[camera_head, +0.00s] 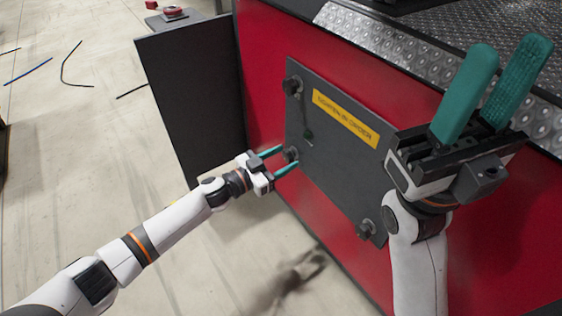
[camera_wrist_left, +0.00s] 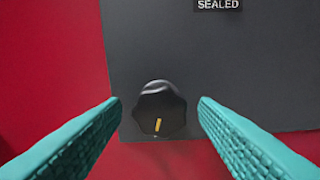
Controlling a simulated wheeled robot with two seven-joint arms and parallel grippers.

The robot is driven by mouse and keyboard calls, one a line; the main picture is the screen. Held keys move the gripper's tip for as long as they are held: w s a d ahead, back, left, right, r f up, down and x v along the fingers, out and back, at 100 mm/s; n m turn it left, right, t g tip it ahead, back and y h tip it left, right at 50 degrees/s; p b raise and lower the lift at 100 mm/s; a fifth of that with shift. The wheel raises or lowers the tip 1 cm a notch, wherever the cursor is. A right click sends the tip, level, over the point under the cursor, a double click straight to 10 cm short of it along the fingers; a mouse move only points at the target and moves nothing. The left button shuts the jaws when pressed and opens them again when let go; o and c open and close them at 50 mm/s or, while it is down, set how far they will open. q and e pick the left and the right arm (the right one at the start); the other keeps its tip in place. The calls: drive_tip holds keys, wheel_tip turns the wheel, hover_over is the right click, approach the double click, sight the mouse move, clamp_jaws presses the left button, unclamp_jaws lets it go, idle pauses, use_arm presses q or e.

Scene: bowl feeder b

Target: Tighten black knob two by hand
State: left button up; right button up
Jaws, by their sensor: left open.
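A dark grey panel (camera_head: 335,165) on the red machine carries black knobs at its upper left (camera_head: 292,86), lower left (camera_head: 290,154) and lower right (camera_head: 366,229). I cannot read which one is numbered two. My left gripper (camera_head: 288,157) is open, with its teal fingers on either side of the lower-left knob. In the left wrist view this knob (camera_wrist_left: 158,110) has a lobed rim and a yellow mark pointing down. It lies between the fingers, with gaps on both sides. My right gripper (camera_head: 511,47) is open and empty, raised in front of the panel's right side.
A red button box (camera_head: 174,13) is behind the door. Cables lie on the pale floor (camera_head: 60,130), which is otherwise mostly clear.

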use_arm(q)
drive_tip(key=c, duration=1)
drive_tip(key=shift+m, duration=0.3)
